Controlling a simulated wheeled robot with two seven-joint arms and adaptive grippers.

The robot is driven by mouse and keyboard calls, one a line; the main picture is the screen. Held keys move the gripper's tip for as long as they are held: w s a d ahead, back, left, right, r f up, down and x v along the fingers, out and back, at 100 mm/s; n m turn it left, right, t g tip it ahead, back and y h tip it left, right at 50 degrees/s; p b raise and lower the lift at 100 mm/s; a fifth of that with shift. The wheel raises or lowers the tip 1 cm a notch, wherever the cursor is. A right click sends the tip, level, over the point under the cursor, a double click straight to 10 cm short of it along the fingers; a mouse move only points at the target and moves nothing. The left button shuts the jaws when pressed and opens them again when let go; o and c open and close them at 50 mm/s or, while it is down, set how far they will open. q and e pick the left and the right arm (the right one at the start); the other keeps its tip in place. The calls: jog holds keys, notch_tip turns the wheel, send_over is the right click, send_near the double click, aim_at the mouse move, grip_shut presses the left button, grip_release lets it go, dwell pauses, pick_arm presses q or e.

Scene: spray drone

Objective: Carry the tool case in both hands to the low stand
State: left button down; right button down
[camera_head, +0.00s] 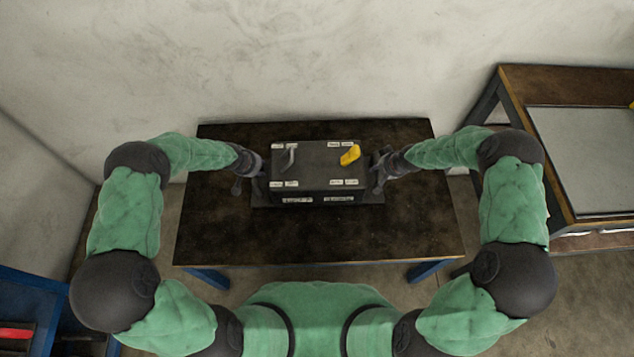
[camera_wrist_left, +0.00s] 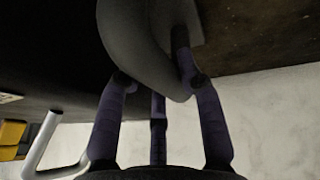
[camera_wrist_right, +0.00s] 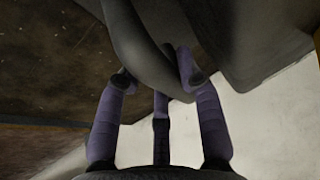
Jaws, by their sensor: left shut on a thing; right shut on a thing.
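The dark grey tool case (camera_head: 315,168) is level, over the middle of a dark-topped low table with blue legs (camera_head: 320,235), perhaps the low stand. I cannot tell whether it rests there or hangs just above. My left gripper (camera_head: 256,180) is at the case's left end, shut on a curved grey handle, which fills the left wrist view (camera_wrist_left: 145,50). My right gripper (camera_head: 376,175) is at the right end, shut on the matching handle, also in the right wrist view (camera_wrist_right: 150,55). The case's underside is hidden in the head view.
A yellow object (camera_head: 350,155) and a pale metal handle (camera_head: 290,160) are on the case's top. A taller workbench (camera_head: 560,85) stands at the right. A blue cabinet (camera_head: 30,300) is at the lower left. A wall (camera_head: 320,60) is behind the table; its front part is bare.

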pick_arm(q)
jog(key=shift+w, duration=0.15)
pick_arm(e)
jog(key=shift+w, duration=0.1)
pick_arm(q)
jog(key=c, duration=1)
grip_release()
jog(key=shift+s+d+f, duration=0.1)
jog(key=shift+s+f, duration=0.1)
pick_arm(e)
jog(key=c, duration=1)
grip_release()
jog(key=shift+s+f, duration=0.2)
jog(key=shift+f, duration=0.05)
pick_arm(q)
jog(key=shift+o, duration=0.9)
pick_arm(e)
jog(key=shift+o, duration=0.9)
jog(key=shift+r, duration=0.1)
pick_arm(q)
jog(key=shift+r, duration=0.1)
pick_arm(e)
jog(key=shift+d+r, duration=0.15)
jog(key=shift+r, duration=0.3)
pick_arm(q)
jog(key=v, duration=1.2)
pick_arm(e)
jog(key=v, duration=1.1)
jog(key=shift+s, duration=0.15)
